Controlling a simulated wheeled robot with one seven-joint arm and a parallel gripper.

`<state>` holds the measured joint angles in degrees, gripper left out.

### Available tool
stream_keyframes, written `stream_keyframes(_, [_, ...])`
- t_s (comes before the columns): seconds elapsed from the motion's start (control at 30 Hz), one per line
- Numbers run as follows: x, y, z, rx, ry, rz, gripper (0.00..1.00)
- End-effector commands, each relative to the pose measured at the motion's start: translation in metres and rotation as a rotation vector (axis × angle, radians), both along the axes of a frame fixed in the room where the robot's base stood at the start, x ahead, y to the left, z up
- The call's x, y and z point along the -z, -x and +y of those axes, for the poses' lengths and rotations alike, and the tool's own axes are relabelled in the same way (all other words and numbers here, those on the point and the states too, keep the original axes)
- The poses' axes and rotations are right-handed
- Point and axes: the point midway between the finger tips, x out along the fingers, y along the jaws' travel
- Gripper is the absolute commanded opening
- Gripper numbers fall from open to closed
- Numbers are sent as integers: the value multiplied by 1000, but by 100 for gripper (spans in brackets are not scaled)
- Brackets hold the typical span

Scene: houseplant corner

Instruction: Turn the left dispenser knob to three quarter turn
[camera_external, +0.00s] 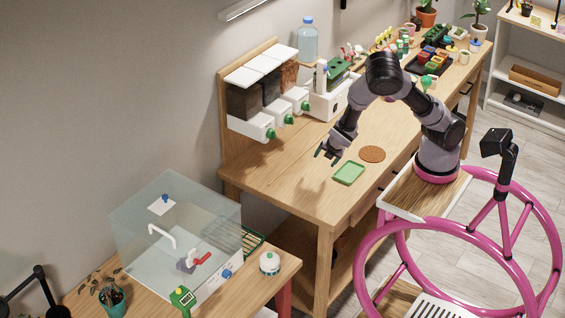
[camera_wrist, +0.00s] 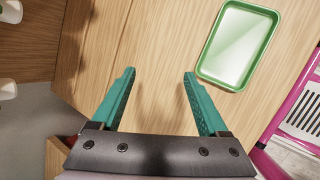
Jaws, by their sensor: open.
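Three dispensers with white lids stand in a row on a wooden rack against the wall in the external view. The left dispenser (camera_external: 243,103) has a dark bin and a white spout with a green knob (camera_external: 271,134). The middle knob (camera_external: 289,119) and right knob (camera_external: 305,106) are also green. How far each knob is turned is too small to tell. My gripper (camera_external: 327,154) is open and empty, above the table to the right of the left knob and apart from it. In the wrist view its teal fingers (camera_wrist: 160,85) are spread over bare wood.
A green tray (camera_external: 349,173) lies below and right of my gripper, and shows in the wrist view (camera_wrist: 238,45). A brown round mat (camera_external: 372,154) lies beside it. A white machine (camera_external: 327,100) stands right of the dispensers. A clear tank (camera_external: 180,240) stands on the lower table.

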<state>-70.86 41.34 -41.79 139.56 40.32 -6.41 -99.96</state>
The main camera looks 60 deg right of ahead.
Motion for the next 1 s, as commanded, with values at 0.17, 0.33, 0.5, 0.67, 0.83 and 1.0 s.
stream_keyframes(0.17, [8, -18, 1, -352, 380, -81, 77])
stream_keyframes(0.33, [-15, -39, 20, -670, 780, -187, 77])
stream_keyframes(0.5, [-53, -51, 60, -916, 1177, -308, 77])
stream_keyframes(0.67, [-81, -49, 94, -1031, 1431, -393, 77])
stream_keyframes(0.83, [-92, -49, 107, -1065, 1528, -425, 77])
stream_keyframes(1.0, [-91, -65, 105, -1063, 1527, -421, 77])
